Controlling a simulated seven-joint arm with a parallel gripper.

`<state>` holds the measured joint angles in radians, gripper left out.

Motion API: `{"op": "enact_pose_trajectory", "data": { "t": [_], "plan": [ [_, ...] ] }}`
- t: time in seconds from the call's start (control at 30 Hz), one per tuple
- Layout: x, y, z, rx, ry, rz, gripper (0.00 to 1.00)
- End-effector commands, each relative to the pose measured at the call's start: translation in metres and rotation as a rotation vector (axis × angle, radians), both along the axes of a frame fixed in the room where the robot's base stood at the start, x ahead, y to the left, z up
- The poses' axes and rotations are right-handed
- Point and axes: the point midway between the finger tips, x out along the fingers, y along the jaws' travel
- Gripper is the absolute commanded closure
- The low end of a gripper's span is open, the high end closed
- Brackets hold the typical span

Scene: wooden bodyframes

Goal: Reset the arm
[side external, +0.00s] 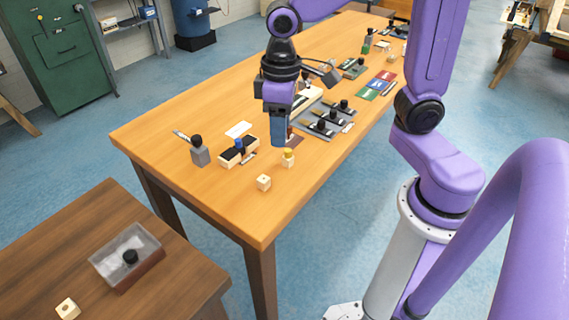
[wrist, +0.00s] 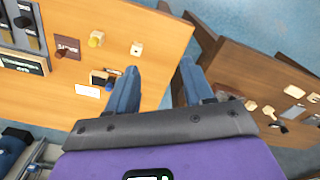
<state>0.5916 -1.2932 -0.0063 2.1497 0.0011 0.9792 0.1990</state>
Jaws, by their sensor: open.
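My gripper (side external: 278,130) hangs over the long wooden table (side external: 190,115) in the side view, fingers pointing down. In the wrist view my gripper (wrist: 157,78) shows two blue fingers spread apart, with nothing between them. The gap looks onto the table's edge and the floor. A wooden block with a yellow top (side external: 288,158) and a plain wooden cube with a hole (side external: 263,182) stand on the table near the gripper. They also show in the wrist view as a yellow-topped piece (wrist: 96,39) and a cube (wrist: 136,49).
A tray with black-handled tools (side external: 325,125) lies right of the gripper. A lower dark table (side external: 75,245) carries a clear-sided box (side external: 108,254) and a small cube (side external: 68,308). The table's front left corner is clear.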

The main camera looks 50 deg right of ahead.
Motion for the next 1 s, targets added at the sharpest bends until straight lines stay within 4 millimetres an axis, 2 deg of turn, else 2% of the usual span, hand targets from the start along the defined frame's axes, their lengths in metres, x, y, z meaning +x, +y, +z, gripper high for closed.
{"op": "enact_pose_trajectory", "data": {
  "t": [0.03,0.3,0.5,0.7,1.0],
  "plan": [
    [-0.016,-0.002,0.000,0.002,-0.003,0.055,0.48],
    [-0.094,-0.020,-0.007,0.005,-0.007,0.348,0.48],
    [-0.135,-0.037,-0.015,0.006,-0.010,0.519,0.48],
    [-0.152,-0.045,-0.018,0.006,-0.011,0.592,0.48],
    [-0.153,-0.046,-0.019,0.006,-0.011,0.597,0.48]
  ]
}}
